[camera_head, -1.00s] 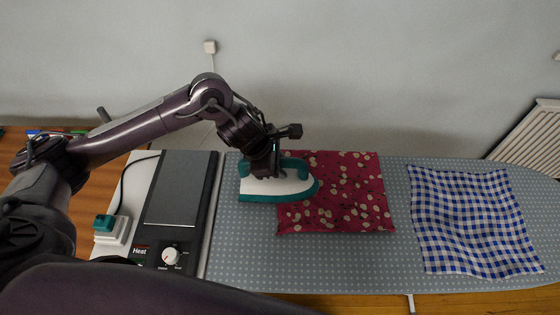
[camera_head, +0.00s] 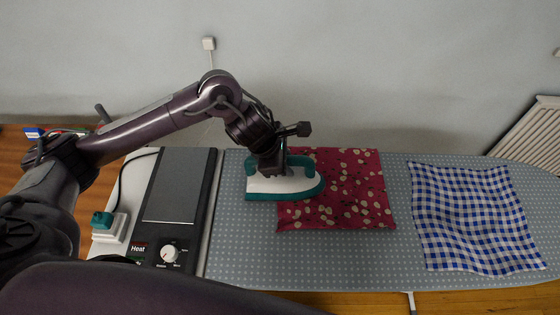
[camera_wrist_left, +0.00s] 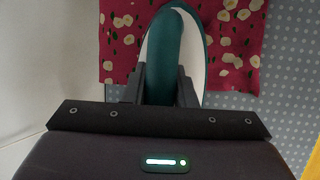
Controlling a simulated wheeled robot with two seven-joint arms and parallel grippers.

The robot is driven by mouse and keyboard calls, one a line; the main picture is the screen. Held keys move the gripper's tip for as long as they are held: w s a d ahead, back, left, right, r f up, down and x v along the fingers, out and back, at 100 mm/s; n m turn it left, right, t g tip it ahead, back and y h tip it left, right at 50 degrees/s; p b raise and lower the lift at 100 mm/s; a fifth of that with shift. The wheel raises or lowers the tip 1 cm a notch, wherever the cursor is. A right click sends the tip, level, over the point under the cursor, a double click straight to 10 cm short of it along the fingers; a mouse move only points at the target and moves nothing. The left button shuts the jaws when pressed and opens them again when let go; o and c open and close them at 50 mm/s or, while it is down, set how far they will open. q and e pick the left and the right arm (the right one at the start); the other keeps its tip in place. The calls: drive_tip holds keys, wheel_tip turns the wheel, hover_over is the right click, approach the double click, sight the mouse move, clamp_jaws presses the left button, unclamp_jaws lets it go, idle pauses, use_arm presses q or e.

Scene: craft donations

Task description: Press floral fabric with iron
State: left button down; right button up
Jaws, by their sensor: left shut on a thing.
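The iron (camera_head: 283,184) is white with a teal handle and teal base edge. My left gripper (camera_head: 272,165) is shut on its handle, and the handle also shows between the fingers in the left wrist view (camera_wrist_left: 165,60). The iron overlaps the left part of the floral fabric (camera_head: 355,190), with its tip pointing right. I cannot tell whether its sole touches the cloth. The fabric is red with cream flowers and lies flat on the ironing board (camera_head: 250,245); it also shows in the left wrist view (camera_wrist_left: 235,45). My right gripper is not in view.
A blue checked cloth (camera_head: 475,220) lies on the board's right part. A dark heating plate (camera_head: 180,190) with a "Heat" label and a knob (camera_head: 169,253) stands at left, beside a teal switch (camera_head: 102,219). A radiator (camera_head: 530,140) is at the right wall.

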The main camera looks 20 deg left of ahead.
sight(299, 160)
use_arm(q)
drive_tip(key=shift+w+d+f, duration=0.1)
drive_tip(key=shift+w+d, duration=0.15)
drive_tip(key=shift+d, duration=0.7)
drive_tip(key=shift+w+d, duration=0.2)
drive_tip(key=shift+d, duration=0.7)
drive_tip(key=shift+w+d+b, duration=0.4)
drive_tip(key=shift+d, duration=0.9)
drive_tip(key=shift+w+d+b, duration=0.35)
drive_tip(key=shift+d, duration=0.95)
drive_tip(key=shift+w+d+b, duration=0.4)
drive_tip(key=shift+d, duration=0.9)
drive_tip(key=shift+d, duration=0.1)
